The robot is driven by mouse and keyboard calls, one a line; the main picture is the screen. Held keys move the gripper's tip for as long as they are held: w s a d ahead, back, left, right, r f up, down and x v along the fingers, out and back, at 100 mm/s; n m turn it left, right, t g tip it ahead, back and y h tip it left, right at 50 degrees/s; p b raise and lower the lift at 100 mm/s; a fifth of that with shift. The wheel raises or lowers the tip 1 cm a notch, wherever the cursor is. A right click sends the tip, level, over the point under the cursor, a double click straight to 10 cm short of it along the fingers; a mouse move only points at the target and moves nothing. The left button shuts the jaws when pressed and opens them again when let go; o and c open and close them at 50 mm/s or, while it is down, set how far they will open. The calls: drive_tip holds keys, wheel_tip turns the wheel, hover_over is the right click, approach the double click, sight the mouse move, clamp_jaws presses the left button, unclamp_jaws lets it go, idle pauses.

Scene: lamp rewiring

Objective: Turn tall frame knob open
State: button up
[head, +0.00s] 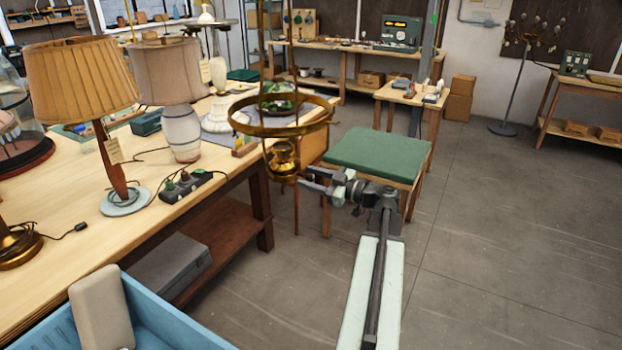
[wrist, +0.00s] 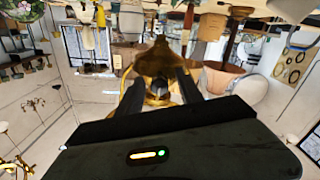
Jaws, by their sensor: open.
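A tall brass frame (head: 318,128) with a wide ring hangs in the middle of the head view. A rounded brass part (head: 284,160) sits at its lower end; I cannot make out a separate knob on it. My gripper (head: 305,183) is just right of and slightly below this part. In the wrist view, whose picture is upside down, my gripper (wrist: 160,88) is open, with one dark finger on each side of the brass part (wrist: 155,62). I cannot tell whether the fingers touch it. The housing hides the lower middle of that view.
A wooden workbench (head: 255,180) on the left holds two shaded lamps (head: 83,75) (head: 172,72) and a switch box (head: 185,186). A green-cushioned stool (head: 375,155) stands behind my arm. A blue bin (head: 165,325) is at the lower left. The floor on the right is clear.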

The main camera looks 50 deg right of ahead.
clamp_jaws()
idle(0.3)
drive_tip(key=m, duration=0.9)
drive_tip(key=shift+d, duration=0.1)
drive_tip(key=m, duration=0.4)
drive_tip(key=shift+m, duration=0.4)
drive_tip(key=shift+f+m, duration=0.1)
drive_tip(key=shift+m, duration=1.9)
